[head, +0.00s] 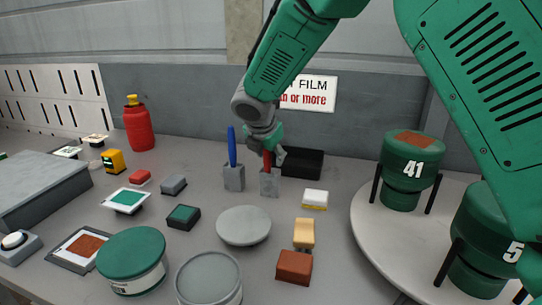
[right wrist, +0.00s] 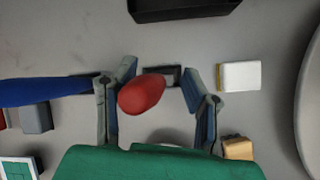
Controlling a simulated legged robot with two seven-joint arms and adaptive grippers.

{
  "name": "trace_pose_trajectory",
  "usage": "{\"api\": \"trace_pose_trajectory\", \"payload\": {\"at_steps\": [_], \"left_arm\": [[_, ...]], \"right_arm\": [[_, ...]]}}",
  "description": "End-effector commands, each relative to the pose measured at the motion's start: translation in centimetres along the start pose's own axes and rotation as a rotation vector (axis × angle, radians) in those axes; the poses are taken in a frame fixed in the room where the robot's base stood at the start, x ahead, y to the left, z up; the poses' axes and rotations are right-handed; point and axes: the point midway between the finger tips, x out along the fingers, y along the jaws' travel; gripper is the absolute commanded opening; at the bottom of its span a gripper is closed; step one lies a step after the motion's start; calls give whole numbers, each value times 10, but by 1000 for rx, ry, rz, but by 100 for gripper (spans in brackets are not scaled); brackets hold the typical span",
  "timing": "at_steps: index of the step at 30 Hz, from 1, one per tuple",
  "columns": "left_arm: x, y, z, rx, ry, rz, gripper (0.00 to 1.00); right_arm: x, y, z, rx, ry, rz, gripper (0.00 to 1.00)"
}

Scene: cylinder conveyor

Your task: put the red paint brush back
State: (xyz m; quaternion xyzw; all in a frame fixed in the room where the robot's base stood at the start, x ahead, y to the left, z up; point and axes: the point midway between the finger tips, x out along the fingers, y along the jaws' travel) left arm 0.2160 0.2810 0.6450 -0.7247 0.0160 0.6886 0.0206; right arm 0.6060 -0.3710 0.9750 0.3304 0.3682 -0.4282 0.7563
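The red paint brush (head: 267,160) stands roughly upright at a small grey holder block (head: 270,183); its lower end is hidden. My right gripper (head: 268,142) is around the top of the red handle. In the right wrist view the rounded red handle end (right wrist: 142,95) lies between the fingers of the right gripper (right wrist: 160,92), close to the left finger. A clear gap shows between the handle and the right finger, so the gripper is open. My left gripper is not in view.
A blue brush (head: 232,148) stands in a similar grey holder (head: 234,178) just left. A black tray (head: 302,162) lies behind. A white and yellow block (head: 315,198) is at right. A round turntable (head: 375,235) carries green canisters (head: 398,190).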

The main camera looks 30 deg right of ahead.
Motion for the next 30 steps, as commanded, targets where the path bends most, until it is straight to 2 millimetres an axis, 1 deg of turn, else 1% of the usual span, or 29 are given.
{"api": "trace_pose_trajectory", "payload": {"at_steps": [6,8,10,14,18,22,25,30], "left_arm": [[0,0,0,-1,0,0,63],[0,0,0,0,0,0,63],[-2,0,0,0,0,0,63],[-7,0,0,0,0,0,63],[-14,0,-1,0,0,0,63],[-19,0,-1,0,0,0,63],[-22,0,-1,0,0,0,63],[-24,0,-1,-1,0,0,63]], "right_arm": [[3,-2,3,2,3,0,40],[1,-2,4,2,4,0,40],[-5,-2,4,3,4,2,40],[-28,-1,4,3,3,2,40],[-61,-1,4,2,1,2,40],[-88,1,3,1,-1,2,40],[-103,0,2,1,0,0,40],[-115,-1,3,1,3,0,40]]}}
